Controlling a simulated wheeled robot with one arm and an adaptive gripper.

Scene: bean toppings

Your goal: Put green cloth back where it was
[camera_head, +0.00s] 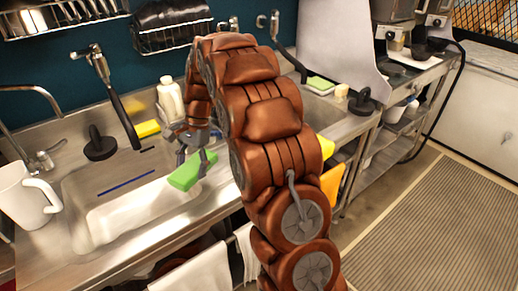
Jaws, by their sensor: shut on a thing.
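My gripper (196,152) is shut on a bright green, flat block-like piece (186,174), which I take for the green cloth. It hangs tilted from the fingertips, over the right part of the sink basin (85,185). A gap to the surface below cannot be judged from this view. Another green piece (319,83) lies on the counter at the back right, behind my arm. My arm's large brown links hide the middle of the counter.
A white mug (25,196) stands at the left. A yellow sponge (147,129) and a white bottle (170,98) are behind the basin. A faucet (113,92) rises there too. Yellow cloth (331,183) and white towels (196,272) hang at the front edge. Open floor (440,235) lies right.

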